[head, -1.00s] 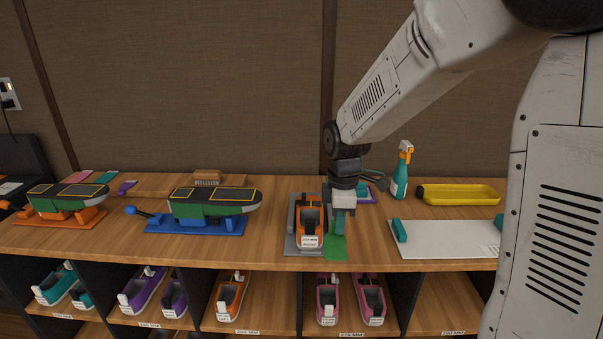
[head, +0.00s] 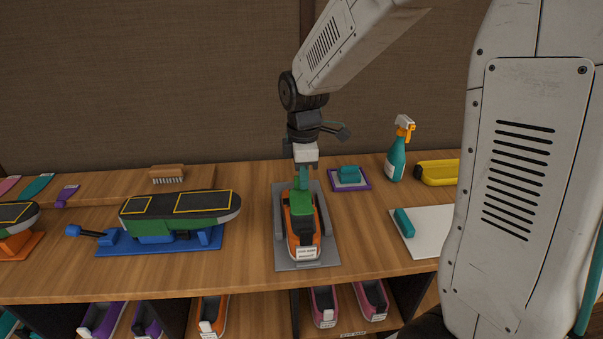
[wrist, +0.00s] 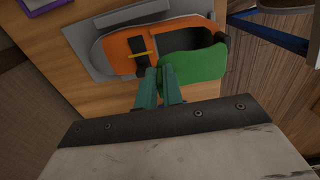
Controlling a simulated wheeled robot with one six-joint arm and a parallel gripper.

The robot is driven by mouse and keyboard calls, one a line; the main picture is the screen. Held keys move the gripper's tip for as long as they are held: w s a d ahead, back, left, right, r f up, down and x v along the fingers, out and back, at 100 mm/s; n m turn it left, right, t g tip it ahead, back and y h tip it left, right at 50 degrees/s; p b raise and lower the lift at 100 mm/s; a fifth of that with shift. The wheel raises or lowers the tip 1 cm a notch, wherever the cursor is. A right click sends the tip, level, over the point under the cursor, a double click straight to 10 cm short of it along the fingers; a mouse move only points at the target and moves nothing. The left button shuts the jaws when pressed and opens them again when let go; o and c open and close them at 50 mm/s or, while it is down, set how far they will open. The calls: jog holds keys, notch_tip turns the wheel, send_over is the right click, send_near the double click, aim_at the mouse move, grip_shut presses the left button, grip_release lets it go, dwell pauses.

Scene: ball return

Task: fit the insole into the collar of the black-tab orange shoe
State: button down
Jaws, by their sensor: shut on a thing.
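The orange shoe (head: 303,240) sits in a grey cradle (head: 279,250) on the bench, its white label facing me. In the wrist view the shoe (wrist: 118,50) shows a dark opening and a small black tab (wrist: 222,38) at its right end. My gripper (head: 302,186) has teal fingers shut on the green insole (head: 300,204), which stands over the shoe's opening in the head view. In the wrist view my gripper (wrist: 159,78) holds the insole (wrist: 195,66) by one end, and it covers the near part of the opening. I cannot tell how deep it sits.
A blue stand with a green-and-grey shoe form (head: 180,205) stands left of the cradle. A teal block on a purple-edged pad (head: 348,180), a spray bottle (head: 397,155) and a yellow tray (head: 437,173) are to the right. Shelves with more shoes lie below the bench edge.

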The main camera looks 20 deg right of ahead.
jog(key=shift+d, duration=0.2)
send_over(305, 224)
jog(key=shift+f, duration=2.9)
jog(key=shift+f, duration=1.1)
jog(key=c, duration=1.5)
grip_release()
jog(key=shift+o, duration=0.2)
notch_tip(305, 224, up, 8)
jog(key=shift+f, duration=0.1)
